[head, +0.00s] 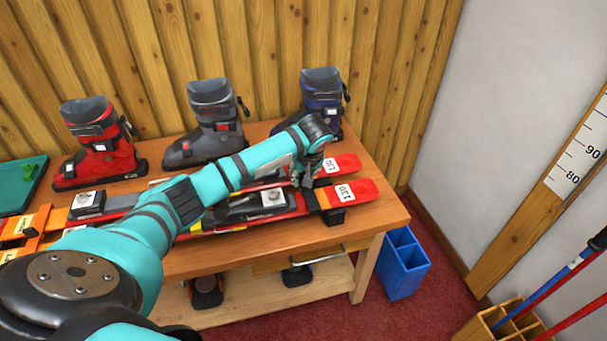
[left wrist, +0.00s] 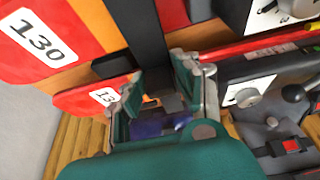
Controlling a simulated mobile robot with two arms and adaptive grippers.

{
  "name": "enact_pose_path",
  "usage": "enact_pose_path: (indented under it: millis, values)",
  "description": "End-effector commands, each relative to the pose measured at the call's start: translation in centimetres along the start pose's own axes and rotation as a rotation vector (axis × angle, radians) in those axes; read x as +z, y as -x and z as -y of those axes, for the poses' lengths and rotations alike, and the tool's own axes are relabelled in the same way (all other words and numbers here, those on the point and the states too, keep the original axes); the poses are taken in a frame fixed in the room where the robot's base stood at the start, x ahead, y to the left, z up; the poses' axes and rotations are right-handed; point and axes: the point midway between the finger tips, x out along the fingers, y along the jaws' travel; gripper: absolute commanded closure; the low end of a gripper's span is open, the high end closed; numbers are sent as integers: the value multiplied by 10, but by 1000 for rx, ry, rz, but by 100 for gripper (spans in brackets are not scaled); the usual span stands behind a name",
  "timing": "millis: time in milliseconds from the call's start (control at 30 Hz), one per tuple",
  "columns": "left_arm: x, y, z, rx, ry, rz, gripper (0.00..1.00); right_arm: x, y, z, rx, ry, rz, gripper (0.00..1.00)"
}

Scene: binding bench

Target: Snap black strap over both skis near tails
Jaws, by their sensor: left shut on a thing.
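Two red skis lie side by side on the bench, the near ski (head: 352,192) and the far ski (head: 343,164), each with a white 130 label at its right end. They also show in the left wrist view, the near ski (left wrist: 45,35) and the far ski (left wrist: 85,98). The black strap (head: 311,201) crosses the near ski just left of its label. In the left wrist view the strap (left wrist: 138,28) runs down into my left gripper (left wrist: 160,95). My left gripper (head: 306,178) is shut on its end, low over the far ski. My right gripper is not in view.
An orange strap (head: 37,226) goes round the skis at the left. Red, grey (head: 212,118) and blue ski boots stand behind the skis. A green tray (head: 18,188) lies at the far left. A blue bin (head: 402,265) stands on the floor right of the bench.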

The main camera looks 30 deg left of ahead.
Motion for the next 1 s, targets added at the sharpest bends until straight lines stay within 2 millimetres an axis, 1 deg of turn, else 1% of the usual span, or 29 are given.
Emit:
enact_pose_path:
  millis: [633, 933, 967, 1000]
  values:
    - [6, -16, 0, 0, 0, 0, 100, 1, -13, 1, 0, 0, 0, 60]
    - [6, -15, 0, 0, 0, 0, 100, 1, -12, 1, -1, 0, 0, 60]
    - [6, -15, 0, 0, 0, 0, 68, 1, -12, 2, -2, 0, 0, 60]
    - [6, -15, 0, 0, 0, 0, 63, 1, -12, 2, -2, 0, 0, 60]
